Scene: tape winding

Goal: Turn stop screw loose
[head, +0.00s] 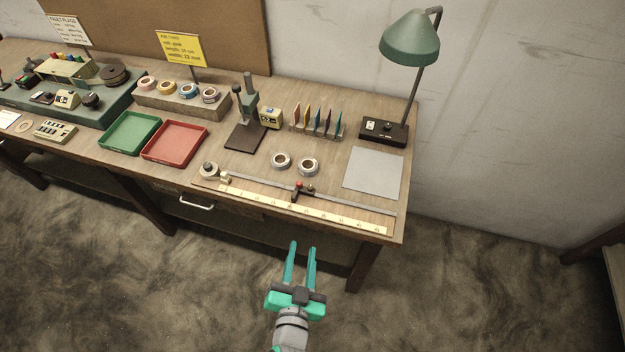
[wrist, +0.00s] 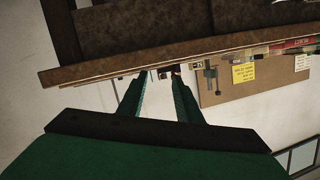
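The stop (head: 297,193) is a small dark block with a red knob (head: 299,184) on top. It sits on a metal rail (head: 345,203) along a ruler (head: 265,199) at the table's front edge. I cannot tell which part is its screw or whether it is tight. My gripper (head: 302,246) is open and empty, in front of the table edge and apart from the stop. In the wrist view my gripper's two fingers (wrist: 160,80) stand apart, with small dark and reddish parts beyond the tips, too small to make out surely.
A grey sheet (head: 373,174) lies to the right. A green lamp (head: 410,40) stands behind it. Red (head: 174,144) and green (head: 130,131) trays are left.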

